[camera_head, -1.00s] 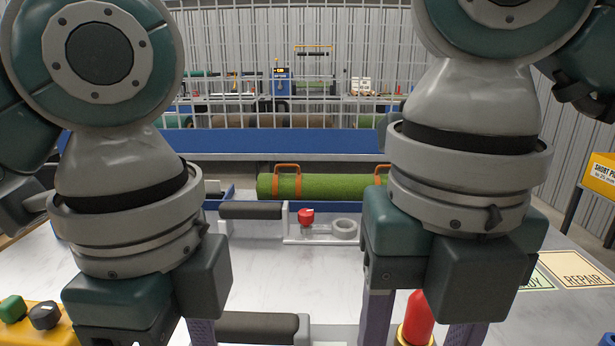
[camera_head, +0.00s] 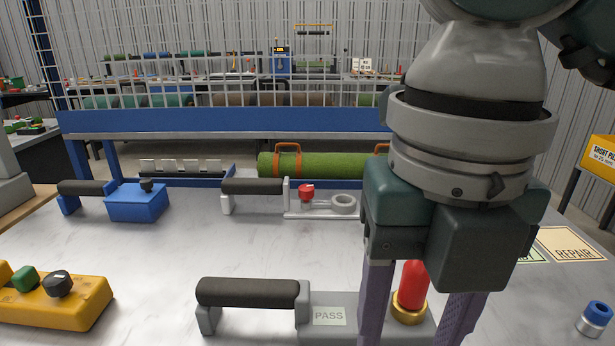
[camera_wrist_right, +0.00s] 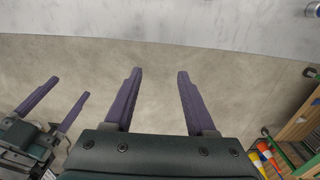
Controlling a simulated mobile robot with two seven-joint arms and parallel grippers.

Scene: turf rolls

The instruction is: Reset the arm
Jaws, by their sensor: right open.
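My right gripper (camera_head: 415,335) hangs down at the right of the head view, its purple fingers apart and cut off by the bottom edge. In the right wrist view the right gripper (camera_wrist_right: 160,72) is open with nothing between its fingers. It is over bare floor in front of the pale table edge. My left gripper (camera_wrist_right: 70,86) shows at the left of the right wrist view, with its two purple fingers apart and empty. The left gripper is out of the head view.
The marble table (camera_head: 150,260) holds a grey PASS stamp plate (camera_head: 330,318) with a red knob (camera_head: 415,285), a yellow button box (camera_head: 60,310), a blue handled tool (camera_head: 138,202) and a white handled tool (camera_head: 320,208). A green turf roll (camera_head: 335,165) lies behind.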

